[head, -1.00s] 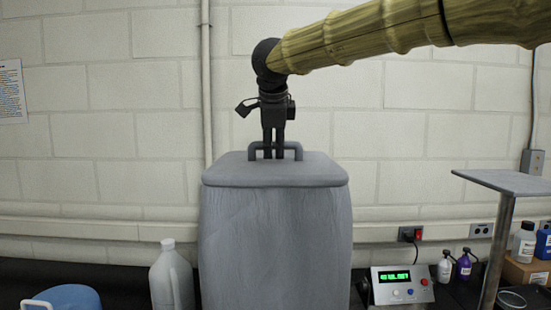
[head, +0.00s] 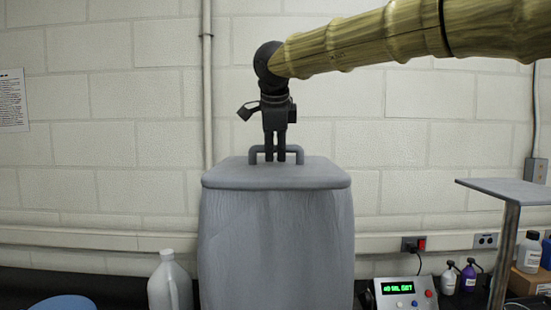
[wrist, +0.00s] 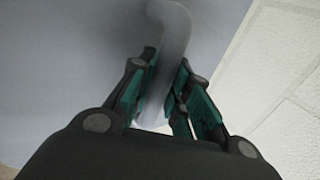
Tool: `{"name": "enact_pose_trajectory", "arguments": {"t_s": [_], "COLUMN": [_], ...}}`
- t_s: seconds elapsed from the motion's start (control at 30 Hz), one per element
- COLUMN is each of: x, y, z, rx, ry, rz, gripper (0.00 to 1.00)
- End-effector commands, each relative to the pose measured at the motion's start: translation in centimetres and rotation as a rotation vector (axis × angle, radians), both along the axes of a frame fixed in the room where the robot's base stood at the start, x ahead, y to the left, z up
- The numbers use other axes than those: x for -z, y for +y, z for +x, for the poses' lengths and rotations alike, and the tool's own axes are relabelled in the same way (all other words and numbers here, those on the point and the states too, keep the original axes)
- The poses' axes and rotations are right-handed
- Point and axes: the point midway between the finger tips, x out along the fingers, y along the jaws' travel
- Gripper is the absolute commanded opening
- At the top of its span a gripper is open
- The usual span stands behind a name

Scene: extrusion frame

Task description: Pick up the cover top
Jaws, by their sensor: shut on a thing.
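The cover top is a flat grey lid (head: 225,177) with rounded corners and a bar handle (head: 296,152) on its upper face. It sits level at the top of a tall grey container (head: 276,245), and no gap shows between them. My gripper (head: 274,158) points straight down over the lid and is shut on the handle near its middle. In the wrist view, the grey handle (wrist: 168,50) runs between the green-padded fingers (wrist: 160,115), with the lid's flat grey surface (wrist: 70,60) beyond. The container's bottom is out of view.
A white jug (head: 168,283) stands left of the container, with a blue object (head: 62,303) at the lower left. A control box with a green display (head: 403,292), a raised grey plate on a post (head: 505,188) and bottles (head: 469,276) are to the right. A block wall stands behind.

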Motion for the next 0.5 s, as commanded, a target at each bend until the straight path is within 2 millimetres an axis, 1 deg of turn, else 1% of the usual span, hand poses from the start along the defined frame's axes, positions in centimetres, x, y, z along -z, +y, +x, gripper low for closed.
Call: {"name": "enact_pose_trajectory", "arguments": {"t_s": [0.2, 0.5], "x": [-1.8, -2.1], "y": [0.0, -0.8], "z": [0.1, -2.8], "rx": [0.001, 0.0], "ry": [-0.003, -0.003], "rz": [0.003, 0.001], "gripper": [0.0, 0.0]}}
